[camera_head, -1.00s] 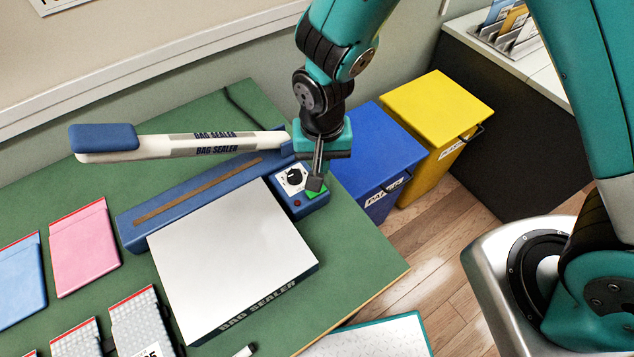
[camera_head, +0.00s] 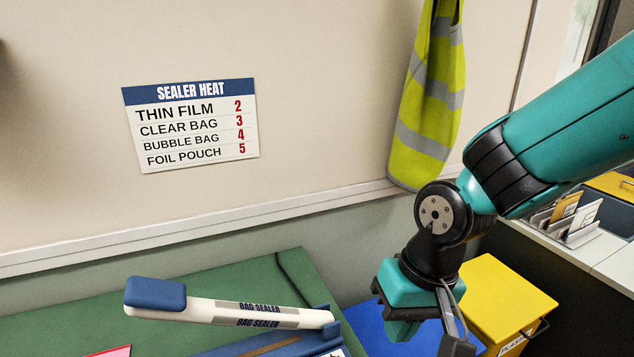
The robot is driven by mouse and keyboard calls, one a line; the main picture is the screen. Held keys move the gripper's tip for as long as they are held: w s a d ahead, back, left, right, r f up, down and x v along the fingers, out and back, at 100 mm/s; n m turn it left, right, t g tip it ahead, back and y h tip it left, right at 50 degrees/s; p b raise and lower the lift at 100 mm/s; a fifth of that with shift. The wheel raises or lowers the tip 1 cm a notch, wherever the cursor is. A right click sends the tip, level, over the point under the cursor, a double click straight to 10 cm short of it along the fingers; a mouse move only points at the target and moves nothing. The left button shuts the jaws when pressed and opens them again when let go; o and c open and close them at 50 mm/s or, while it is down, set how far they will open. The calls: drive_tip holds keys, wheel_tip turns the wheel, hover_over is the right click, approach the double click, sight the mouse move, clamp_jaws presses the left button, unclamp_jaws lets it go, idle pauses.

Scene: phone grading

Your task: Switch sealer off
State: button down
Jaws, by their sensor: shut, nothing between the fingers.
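The bag sealer's white arm (camera_head: 225,309) with its blue end is raised over the green table at the bottom of the view. Part of the sealer's blue base (camera_head: 310,341) shows below it. The sealer's dial, switch and lamp are out of the frame, so I cannot tell whether it is on or off. My gripper (camera_head: 455,343) points down to the right of the sealer, apart from it and in front of the blue bin. Its fingers are shut and empty, with the tips at the bottom edge.
A "Sealer Heat" chart (camera_head: 190,125) hangs on the wall, listing film and bag types with numbers. A yellow vest (camera_head: 430,105) hangs to its right. A blue bin (camera_head: 375,325) and a yellow bin (camera_head: 510,295) stand right of the green table (camera_head: 75,315).

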drive_tip(key=s+d+r+n+y+b, duration=0.1)
drive_tip(key=s+d+r+n, duration=0.3)
drive_tip(key=s+r, duration=0.4)
drive_tip(key=shift+s+r+n+y, duration=0.15)
drive_tip(key=shift+s+n+y, duration=0.3)
drive_tip(key=shift+s, duration=0.45)
